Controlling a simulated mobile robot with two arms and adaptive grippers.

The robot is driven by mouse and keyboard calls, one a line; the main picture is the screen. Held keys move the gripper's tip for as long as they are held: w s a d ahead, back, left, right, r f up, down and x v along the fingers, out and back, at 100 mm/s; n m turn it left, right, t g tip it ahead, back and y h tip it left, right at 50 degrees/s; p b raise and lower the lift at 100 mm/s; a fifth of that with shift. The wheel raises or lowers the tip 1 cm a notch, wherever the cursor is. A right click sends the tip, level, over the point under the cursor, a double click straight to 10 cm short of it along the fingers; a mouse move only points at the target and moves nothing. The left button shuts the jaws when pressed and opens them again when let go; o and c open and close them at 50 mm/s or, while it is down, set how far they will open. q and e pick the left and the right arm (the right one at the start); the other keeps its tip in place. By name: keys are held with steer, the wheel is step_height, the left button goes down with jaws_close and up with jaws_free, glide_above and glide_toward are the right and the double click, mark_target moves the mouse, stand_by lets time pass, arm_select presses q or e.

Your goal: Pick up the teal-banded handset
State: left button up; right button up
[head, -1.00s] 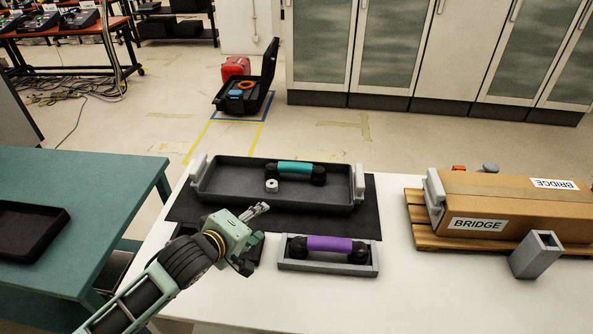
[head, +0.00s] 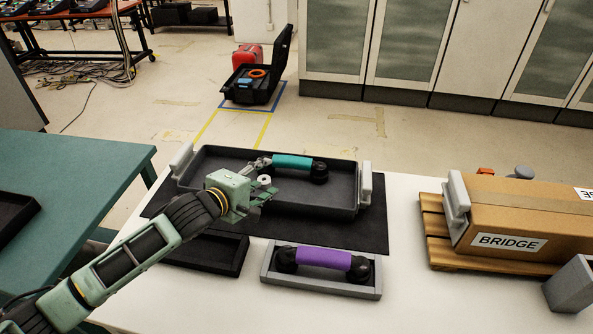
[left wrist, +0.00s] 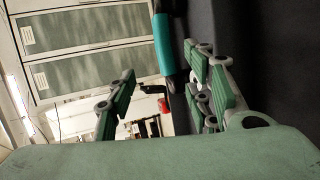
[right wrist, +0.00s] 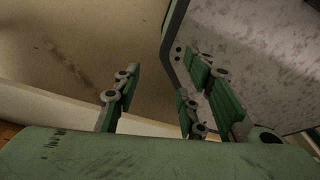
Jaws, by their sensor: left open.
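The teal-banded handset (head: 294,162) lies in the black tray (head: 335,200), toward its back wall, with black ends. My left gripper (head: 264,174) is open over the tray, with its fingers near the handset's left end, which they partly hide. In the left wrist view the teal band (left wrist: 163,44) shows ahead, beyond the open left fingers (left wrist: 162,92), with nothing between them. My right gripper (right wrist: 156,98) shows only in its own wrist view, open and empty, facing blurred surfaces away from the handset.
A purple-banded handset (head: 323,258) rests in a grey cradle (head: 320,287) in front. A box marked BRIDGE (head: 520,221) sits on a wooden pallet (head: 434,240) at right. White table between is clear.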

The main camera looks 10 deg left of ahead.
mark_target(289, 165)
arm_select(q)
steer(key=x, duration=1.3)
steer(key=shift+f, duration=0.45)
steer(key=shift+s, duration=0.1)
steer(key=shift+c, duration=0.5)
jaws_close()
